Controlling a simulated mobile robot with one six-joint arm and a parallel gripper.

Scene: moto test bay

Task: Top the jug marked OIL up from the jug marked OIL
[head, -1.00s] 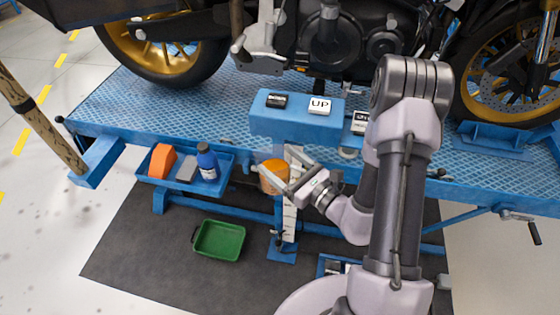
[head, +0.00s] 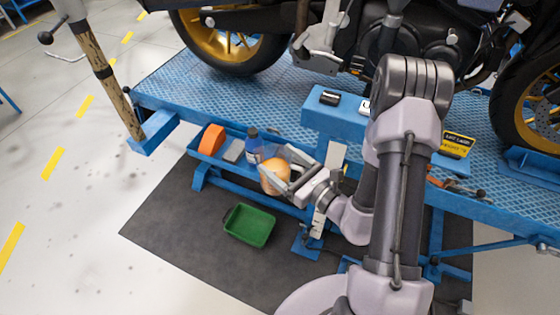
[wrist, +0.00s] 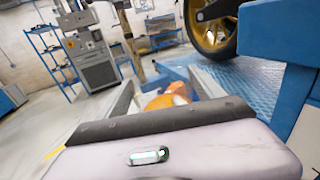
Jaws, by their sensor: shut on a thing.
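My gripper (head: 278,172) is shut on a rounded orange jug (head: 272,180), held in front of the blue lift table's side. In the wrist view the orange jug (wrist: 160,102) shows between the fingers, mostly hidden behind the gripper body. No OIL mark is readable on it. I cannot make out a second jug marked OIL.
The blue side tray (head: 222,168) also holds an orange block (head: 211,139) and a grey item (head: 234,151). A green bin (head: 249,226) sits on the dark mat (head: 190,225) below. A motorcycle stands on the blue lift table (head: 210,85).

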